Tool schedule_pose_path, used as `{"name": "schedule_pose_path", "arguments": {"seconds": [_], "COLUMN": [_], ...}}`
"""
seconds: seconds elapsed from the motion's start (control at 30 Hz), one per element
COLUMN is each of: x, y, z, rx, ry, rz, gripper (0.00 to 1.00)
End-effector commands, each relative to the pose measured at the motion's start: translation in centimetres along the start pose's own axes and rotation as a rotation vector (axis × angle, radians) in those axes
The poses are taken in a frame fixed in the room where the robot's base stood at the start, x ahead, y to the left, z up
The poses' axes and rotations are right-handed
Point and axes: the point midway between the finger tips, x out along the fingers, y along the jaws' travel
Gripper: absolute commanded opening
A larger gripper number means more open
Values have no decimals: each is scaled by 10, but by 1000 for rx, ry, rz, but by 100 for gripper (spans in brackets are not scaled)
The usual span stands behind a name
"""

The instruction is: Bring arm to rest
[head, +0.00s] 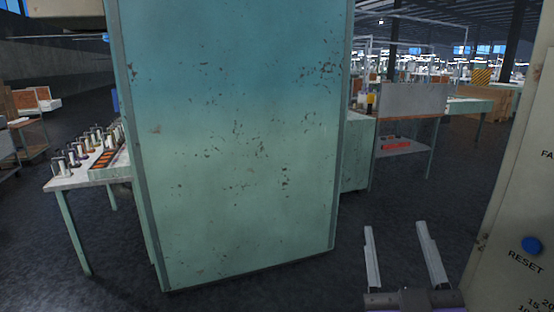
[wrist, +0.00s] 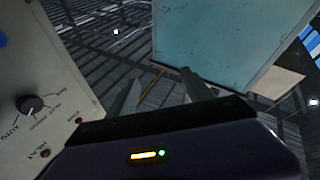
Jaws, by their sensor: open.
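My gripper (head: 400,258) is at the lower right of the head view. Its two pale fingers point up and stand apart, with nothing between them. In the wrist view my gripper (wrist: 160,92) also shows both fingers apart and empty. It is in the air in front of the dark floor, left of a beige control panel (head: 520,215) in the head view and apart from it.
A tall worn teal cabinet (head: 240,150) fills the middle. A workbench (head: 410,115) stands behind at right. The panel has a blue RESET button (head: 532,245) and a dark knob (wrist: 30,104). Floor (head: 385,215) between cabinet and panel is clear.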

Motion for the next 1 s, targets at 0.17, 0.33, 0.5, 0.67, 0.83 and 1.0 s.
{"name": "schedule_pose_path", "arguments": {"seconds": [0.17,0.33,0.5,0.67,0.83,1.0], "x": [-59,-118,-177,-231,-288,-343], "y": [-18,-21,-14,1,20,35], "z": [31,50,62,67,71,78], "rx": [21,71,132,193,252,282], "ry": [-25,-60,-120,-202,-324,-485], "rz": [-139,-222,-264,-270,-253,-233], "gripper": [59,59,59,59,59,59]}}
